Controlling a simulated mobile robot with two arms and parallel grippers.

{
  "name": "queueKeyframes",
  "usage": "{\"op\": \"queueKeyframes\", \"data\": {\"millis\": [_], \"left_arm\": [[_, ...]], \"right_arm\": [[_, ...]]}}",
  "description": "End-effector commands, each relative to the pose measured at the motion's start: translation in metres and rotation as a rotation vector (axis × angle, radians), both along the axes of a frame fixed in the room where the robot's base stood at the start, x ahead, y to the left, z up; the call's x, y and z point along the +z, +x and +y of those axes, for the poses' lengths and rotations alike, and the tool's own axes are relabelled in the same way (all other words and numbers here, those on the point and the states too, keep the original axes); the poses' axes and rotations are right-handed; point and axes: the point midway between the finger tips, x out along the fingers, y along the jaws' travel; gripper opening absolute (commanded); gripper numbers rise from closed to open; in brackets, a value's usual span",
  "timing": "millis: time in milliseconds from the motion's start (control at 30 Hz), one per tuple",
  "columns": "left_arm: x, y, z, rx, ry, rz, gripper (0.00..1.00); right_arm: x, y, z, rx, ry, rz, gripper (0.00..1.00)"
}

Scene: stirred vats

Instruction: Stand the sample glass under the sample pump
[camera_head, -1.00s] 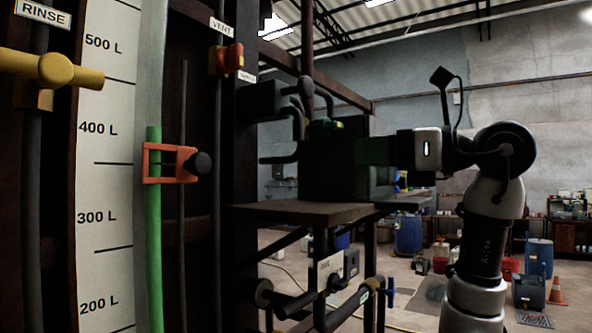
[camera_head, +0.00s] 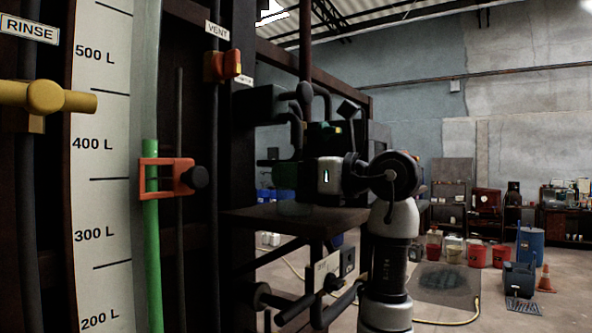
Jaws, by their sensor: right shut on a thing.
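The sample pump (camera_head: 262,103) is a dark unit with a black knob and bent pipes, fixed to the dark post. A spout pipe hangs down from it over a brown shelf (camera_head: 300,220). My right gripper (camera_head: 285,175) reaches in from the right, under the pipes and just above the shelf. It is dark and partly lost in shadow, shut on the sample glass (camera_head: 295,208), which shows only as a faint, clear, greenish shape at the shelf. I cannot tell whether the glass touches the shelf. My left gripper is out of view.
On the left are a level scale with a green column (camera_head: 152,240), an orange clamp (camera_head: 166,178), a yellow rinse valve (camera_head: 45,97) and a red vent valve (camera_head: 222,66). Pipes and a valve lie below the shelf. The floor at the right is mostly open.

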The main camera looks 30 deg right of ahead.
Motion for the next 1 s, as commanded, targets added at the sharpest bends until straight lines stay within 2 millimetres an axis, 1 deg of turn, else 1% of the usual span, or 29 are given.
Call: {"op": "queueKeyframes", "data": {"millis": [167, 267, 300, 433, 667, 767, 867, 1000], "left_arm": [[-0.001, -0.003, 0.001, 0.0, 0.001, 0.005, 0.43], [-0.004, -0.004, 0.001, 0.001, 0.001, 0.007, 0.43], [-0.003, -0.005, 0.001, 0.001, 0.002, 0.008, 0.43], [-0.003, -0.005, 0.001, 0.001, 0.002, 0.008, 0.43], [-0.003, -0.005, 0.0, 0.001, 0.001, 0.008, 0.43], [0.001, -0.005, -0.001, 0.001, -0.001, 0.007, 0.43], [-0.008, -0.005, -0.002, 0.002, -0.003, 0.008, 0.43], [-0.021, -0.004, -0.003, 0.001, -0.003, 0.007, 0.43]], "right_arm": [[0.0, -0.001, 0.0, -0.001, 0.0, -0.002, 0.32], [-0.003, -0.001, -0.001, -0.001, 0.0, -0.002, 0.32], [-0.003, 0.0, 0.0, -0.001, 0.0, 0.0, 0.69], [-0.002, 0.0, 0.0, 0.0, 0.0, 0.0, 0.89], [-0.002, -0.001, 0.0, 0.0, 0.0, 0.0, 0.9], [0.002, -0.001, 0.0, 0.001, 0.0, -0.001, 0.9], [-0.002, -0.009, -0.006, -0.004, -0.001, -0.002, 0.9], [-0.003, -0.034, -0.019, -0.007, -0.002, -0.004, 0.9]]}}
